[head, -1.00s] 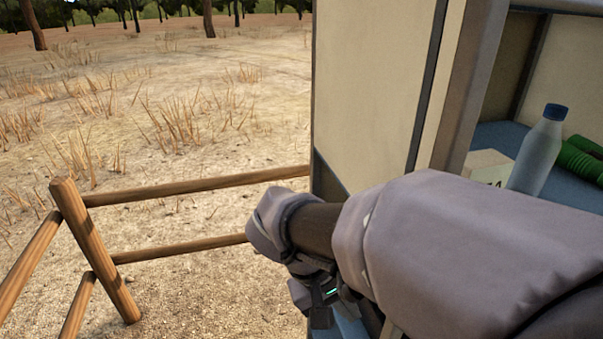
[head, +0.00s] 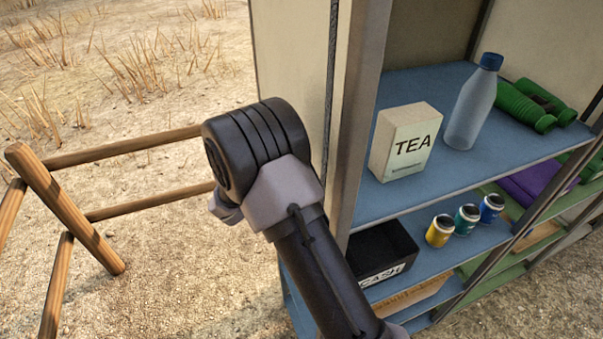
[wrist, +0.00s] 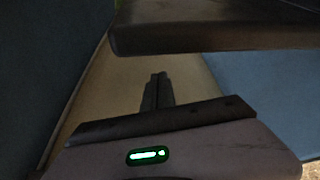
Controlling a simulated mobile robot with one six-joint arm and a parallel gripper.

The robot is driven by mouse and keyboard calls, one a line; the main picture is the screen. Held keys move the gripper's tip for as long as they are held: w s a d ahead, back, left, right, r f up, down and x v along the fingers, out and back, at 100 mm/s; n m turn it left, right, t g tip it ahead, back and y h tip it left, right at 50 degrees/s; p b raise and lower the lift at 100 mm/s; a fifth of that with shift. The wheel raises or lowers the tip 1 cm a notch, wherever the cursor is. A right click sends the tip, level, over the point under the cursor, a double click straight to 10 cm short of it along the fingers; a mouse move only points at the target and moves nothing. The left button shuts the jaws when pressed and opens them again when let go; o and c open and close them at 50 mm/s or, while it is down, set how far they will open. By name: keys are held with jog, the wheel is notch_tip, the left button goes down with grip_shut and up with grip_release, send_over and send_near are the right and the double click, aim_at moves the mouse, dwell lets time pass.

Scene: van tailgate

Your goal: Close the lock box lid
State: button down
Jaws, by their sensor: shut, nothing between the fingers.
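The lock box (head: 400,262) is a black box with a white CASH label, on the blue lower shelf in the head view. Its top looks open onto a dark inside. Its left part is hidden behind my arm and the post, and I cannot make out its lid there. In the wrist view my gripper (wrist: 158,77) has its two dark fingers together with nothing between them. A dark slab (wrist: 210,36) crosses the top of that view, beyond and above the fingertips; I cannot tell whether it is part of the box. The head view does not show my fingers.

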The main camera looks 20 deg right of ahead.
jog(key=s, duration=0.1)
jog(key=s+d+r, duration=0.1)
jog(key=s, duration=0.1)
jog(key=shift+s+d+r+b, duration=0.1)
jog(key=shift+r+b, duration=0.05)
jog(key=shift+b, duration=0.15)
jog(key=shift+s, duration=0.15)
